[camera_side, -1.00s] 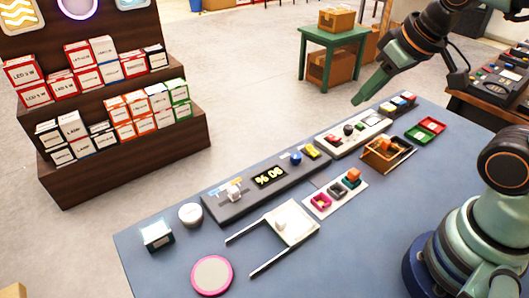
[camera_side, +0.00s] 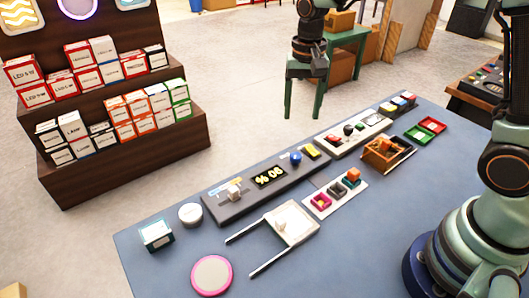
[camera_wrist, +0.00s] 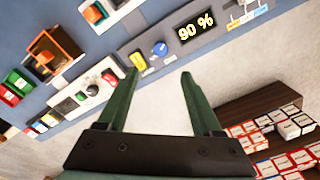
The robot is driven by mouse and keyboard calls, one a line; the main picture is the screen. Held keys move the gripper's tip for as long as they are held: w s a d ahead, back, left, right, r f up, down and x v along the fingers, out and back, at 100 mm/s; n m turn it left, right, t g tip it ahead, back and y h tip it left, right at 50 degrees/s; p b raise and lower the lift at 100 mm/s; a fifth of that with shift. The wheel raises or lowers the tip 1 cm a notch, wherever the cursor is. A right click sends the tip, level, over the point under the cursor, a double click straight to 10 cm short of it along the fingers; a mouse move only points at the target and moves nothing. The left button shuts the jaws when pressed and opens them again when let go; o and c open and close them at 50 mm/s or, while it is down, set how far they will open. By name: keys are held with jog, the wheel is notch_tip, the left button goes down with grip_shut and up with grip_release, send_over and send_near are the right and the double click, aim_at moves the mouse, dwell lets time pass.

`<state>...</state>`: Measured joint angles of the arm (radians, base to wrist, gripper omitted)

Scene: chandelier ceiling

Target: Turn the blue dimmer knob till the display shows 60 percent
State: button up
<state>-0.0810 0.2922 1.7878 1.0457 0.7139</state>
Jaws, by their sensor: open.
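The blue dimmer knob (camera_side: 295,158) sits on a long dark panel (camera_side: 222,211) on the blue table. It also shows in the wrist view (camera_wrist: 160,48), just beyond my fingertips. The display (camera_side: 268,177) is on the same panel beside the knob. In the wrist view the display (camera_wrist: 194,27) reads 90 %. My gripper (camera_side: 302,112) is open and empty, with its fingers pointing down. It is apart from the knob, above it in the side view. In the wrist view my two fingers (camera_wrist: 160,76) are spread wide, with the knob in line with the gap between them.
A yellow part (camera_side: 310,151) sits close beside the knob, and a white switch (camera_side: 234,190) is at the panel's other end. A light panel with a red and a black control (camera_side: 348,130) adjoins it. A small tray with coloured pieces (camera_side: 322,207) stands in front.

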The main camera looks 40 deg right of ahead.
aim_at(296, 155)
notch_tip(296, 155, down, 13)
jog(key=shift+w+r, duration=0.1)
jog(key=shift+w, duration=0.05)
dwell(0.4)
grip_shut()
